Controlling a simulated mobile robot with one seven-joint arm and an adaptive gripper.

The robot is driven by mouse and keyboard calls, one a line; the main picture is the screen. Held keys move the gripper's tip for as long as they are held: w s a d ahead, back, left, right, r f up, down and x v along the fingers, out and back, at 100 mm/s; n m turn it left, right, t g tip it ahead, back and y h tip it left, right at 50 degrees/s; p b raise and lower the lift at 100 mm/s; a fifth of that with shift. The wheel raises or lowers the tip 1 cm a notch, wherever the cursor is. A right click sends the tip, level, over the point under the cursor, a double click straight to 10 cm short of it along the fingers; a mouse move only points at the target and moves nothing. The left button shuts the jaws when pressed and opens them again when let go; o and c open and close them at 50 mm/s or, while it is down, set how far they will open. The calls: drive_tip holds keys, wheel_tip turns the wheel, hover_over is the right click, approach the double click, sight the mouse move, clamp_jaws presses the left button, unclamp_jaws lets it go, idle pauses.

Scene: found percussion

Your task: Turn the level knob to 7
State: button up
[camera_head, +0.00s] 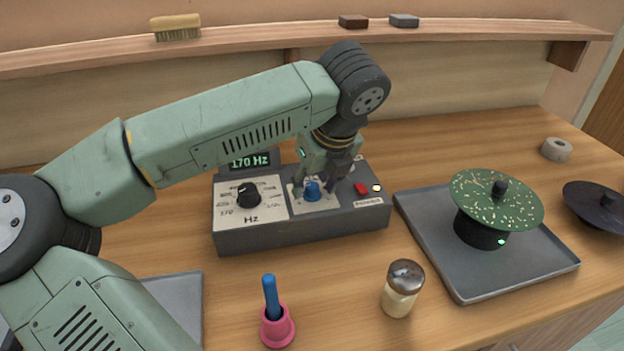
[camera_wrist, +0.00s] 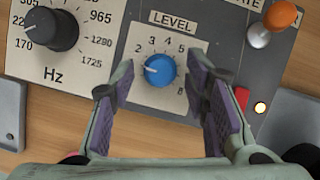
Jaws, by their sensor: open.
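The blue level knob (camera_wrist: 160,71) sits on a pale panel marked LEVEL in the wrist view. Its white pointer line points left, a little below the 2 mark. The digits 2 to 5 and 8 show; others are hidden by my fingers. My gripper (camera_wrist: 160,82) is open, with one purple-padded finger on each side of the knob and gaps between pads and knob. In the head view, the knob (camera_head: 312,190) shows just below my gripper (camera_head: 326,176) on the grey control box (camera_head: 300,232).
A black Hz knob (camera_head: 248,195) is left of the level knob, under a 170 Hz display (camera_head: 250,161). A red switch (camera_head: 361,188) and lit lamp (camera_head: 377,188) are to its right. An orange-tipped lever (camera_wrist: 280,15) stands nearby. A tray (camera_head: 455,285) bears a green cymbal-like disc (camera_head: 480,195).

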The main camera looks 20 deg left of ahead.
drive_tip(key=shift+c, duration=0.4)
clamp_jaws()
